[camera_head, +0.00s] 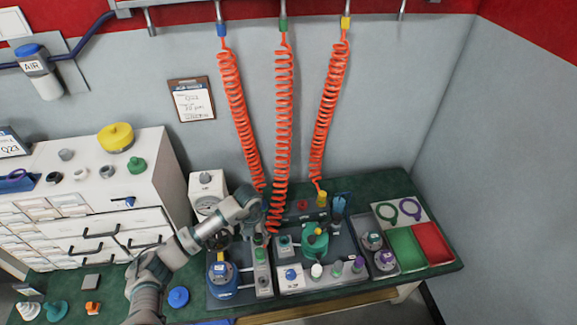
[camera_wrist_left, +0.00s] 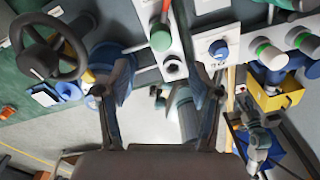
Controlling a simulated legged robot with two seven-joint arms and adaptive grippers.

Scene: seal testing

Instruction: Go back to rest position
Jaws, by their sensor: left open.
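My left gripper (camera_head: 256,212) reaches in over the left part of the test bench, near the lower end of the middle orange hose (camera_head: 284,110). In the left wrist view my left gripper (camera_wrist_left: 160,90) is open, its two fingers wide apart with nothing held between them. A white panel with a dark round knob (camera_wrist_left: 173,67) shows beyond the gap. A blue part (camera_wrist_left: 117,75) shows behind the left finger; I cannot tell whether they touch. My right gripper does not show clearly in either view.
A blue round fixture (camera_head: 222,282) and a green one (camera_head: 314,242) stand on the bench. Green (camera_head: 406,249) and red (camera_head: 433,243) trays are at right. A white drawer cabinet (camera_head: 95,205) stands left. In the left wrist view, a handwheel (camera_wrist_left: 48,50) is near the left finger.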

